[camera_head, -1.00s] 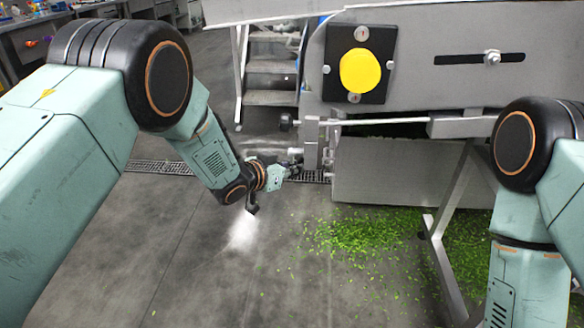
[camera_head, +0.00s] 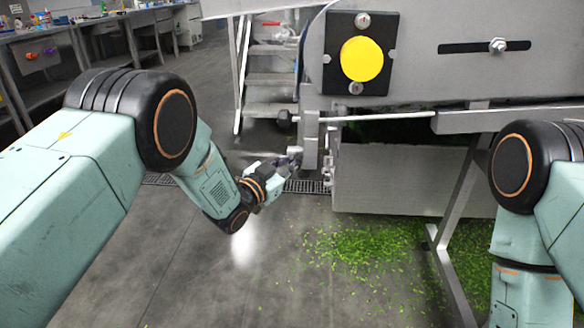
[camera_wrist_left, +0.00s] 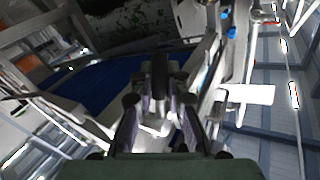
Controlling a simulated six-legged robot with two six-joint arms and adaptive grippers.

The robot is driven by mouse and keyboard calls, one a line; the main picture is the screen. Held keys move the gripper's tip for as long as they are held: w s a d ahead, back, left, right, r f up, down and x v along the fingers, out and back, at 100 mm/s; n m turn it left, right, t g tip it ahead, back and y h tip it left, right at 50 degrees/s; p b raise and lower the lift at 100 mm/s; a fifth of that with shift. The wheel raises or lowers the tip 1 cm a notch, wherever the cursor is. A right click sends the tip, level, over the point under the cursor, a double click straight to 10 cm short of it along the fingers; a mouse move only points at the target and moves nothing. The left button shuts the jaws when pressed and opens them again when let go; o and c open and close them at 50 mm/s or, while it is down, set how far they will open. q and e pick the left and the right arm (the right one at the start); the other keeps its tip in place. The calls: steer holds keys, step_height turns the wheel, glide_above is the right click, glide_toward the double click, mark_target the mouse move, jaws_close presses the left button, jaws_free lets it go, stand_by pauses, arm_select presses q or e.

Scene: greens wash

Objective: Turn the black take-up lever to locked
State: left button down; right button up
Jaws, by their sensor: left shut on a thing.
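My left gripper (camera_head: 290,161) reaches in from the left, low beside the end of the grey machine frame. In the left wrist view its fingers (camera_wrist_left: 158,112) are closed around a dark upright bar, which I take to be the black take-up lever (camera_wrist_left: 160,72). In the head view the gripper mostly hides the lever, so its angle is hard to tell. My right arm shows at the right edge, but its gripper is out of the picture.
A black-ended rod (camera_head: 284,117) sticks out just above my left gripper. A yellow button (camera_head: 361,59) sits on a black plate on the machine (camera_head: 420,30). Green scraps (camera_head: 370,255) lie on the floor by a slanted support leg (camera_head: 446,215). Metal steps (camera_head: 272,80) stand behind.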

arm_select(q)
steer(key=shift+f, duration=0.1)
steer(key=c, duration=1.3)
jaws_free()
steer(key=shift+s, duration=0.1)
steer(key=v, duration=1.2)
steer(key=shift+c, duration=0.5)
